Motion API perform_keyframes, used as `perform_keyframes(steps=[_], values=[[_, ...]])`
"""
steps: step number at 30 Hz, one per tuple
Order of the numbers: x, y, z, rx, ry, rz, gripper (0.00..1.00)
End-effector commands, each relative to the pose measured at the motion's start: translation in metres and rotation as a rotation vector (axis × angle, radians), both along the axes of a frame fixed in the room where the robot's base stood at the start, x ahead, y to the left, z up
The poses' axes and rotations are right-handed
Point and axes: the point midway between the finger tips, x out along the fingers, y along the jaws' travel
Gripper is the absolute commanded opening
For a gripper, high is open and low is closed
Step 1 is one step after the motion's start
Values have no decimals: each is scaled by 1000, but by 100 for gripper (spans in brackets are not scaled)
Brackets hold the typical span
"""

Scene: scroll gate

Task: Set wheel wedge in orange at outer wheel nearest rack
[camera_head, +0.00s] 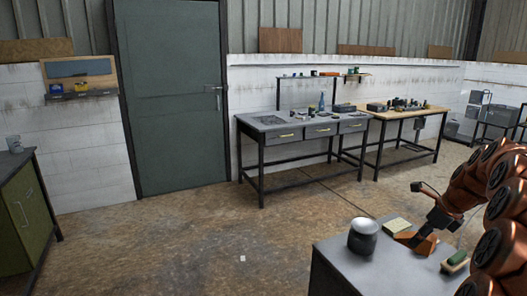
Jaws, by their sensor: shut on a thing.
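An orange wedge (425,244) is at the grey top of a low cabinet (335,262) at the lower right. My gripper (432,230) comes down from the right and is shut on the wedge. The wedge is at or just above the surface; I cannot tell whether it touches. My arm hides part of the right side. No wheel shows clearly, and I cannot make out a rack for certain.
A grey pot with a white top (363,236), a pale yellow block (396,225) and a green-topped brush-like item (456,259) lie near the wedge. Workbenches (262,124) line the back wall beside a grey door (170,100).

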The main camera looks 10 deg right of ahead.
Motion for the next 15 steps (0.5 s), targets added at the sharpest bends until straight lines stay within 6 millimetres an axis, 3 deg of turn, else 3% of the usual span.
perform_keyframes(steps=[15], values=[[48, 121, -62, 2, 3, 914, 0]])
